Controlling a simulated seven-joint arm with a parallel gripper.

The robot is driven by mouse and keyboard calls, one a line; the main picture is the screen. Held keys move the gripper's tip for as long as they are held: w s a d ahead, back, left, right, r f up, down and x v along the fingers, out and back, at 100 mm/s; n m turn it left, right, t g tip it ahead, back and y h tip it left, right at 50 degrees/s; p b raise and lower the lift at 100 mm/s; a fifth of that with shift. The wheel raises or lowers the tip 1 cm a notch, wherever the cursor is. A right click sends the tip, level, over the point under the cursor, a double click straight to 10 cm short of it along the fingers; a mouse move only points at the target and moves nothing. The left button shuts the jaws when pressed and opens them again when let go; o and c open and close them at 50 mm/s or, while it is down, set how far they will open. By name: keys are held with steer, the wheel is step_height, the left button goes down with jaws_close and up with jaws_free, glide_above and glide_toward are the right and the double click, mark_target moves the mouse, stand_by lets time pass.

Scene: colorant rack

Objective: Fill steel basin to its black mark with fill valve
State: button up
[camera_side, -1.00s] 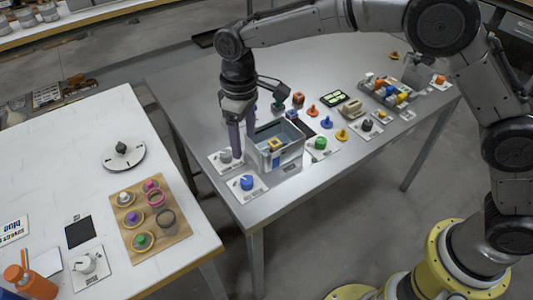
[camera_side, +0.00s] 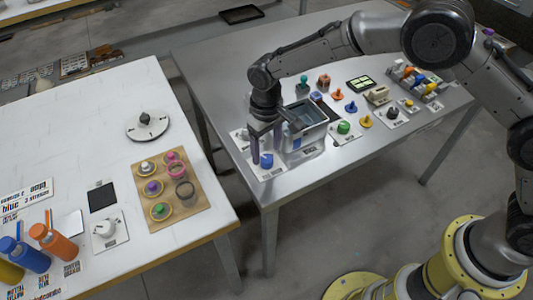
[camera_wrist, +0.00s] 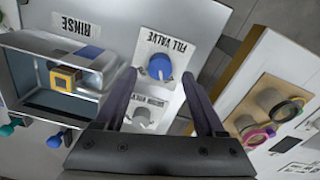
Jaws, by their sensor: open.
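The fill valve (camera_side: 266,160) is a blue knob on a white plate at the table's front edge. In the wrist view, the blue knob (camera_wrist: 159,67) sits beyond my fingertips, between their lines. My gripper (camera_side: 262,143) points down just above and behind the knob, open and empty; its fingers also frame the wrist view (camera_wrist: 160,85). The steel basin (camera_side: 312,134) stands right of the gripper, and its open top shows in the wrist view (camera_wrist: 100,98). I cannot make out the black mark or the water level.
A grey knob (camera_wrist: 142,117) on a labelled plate lies beside the fill valve, between my fingers in the wrist view. A green knob (camera_side: 344,127) and several coloured pieces stand right of the basin. A white table (camera_side: 75,130) with a wooden tray is at the left.

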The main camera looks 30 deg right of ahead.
mark_target(267, 161)
steer(key=shift+f, duration=1.4)
steer(key=shift+c, duration=0.2)
jaws_close()
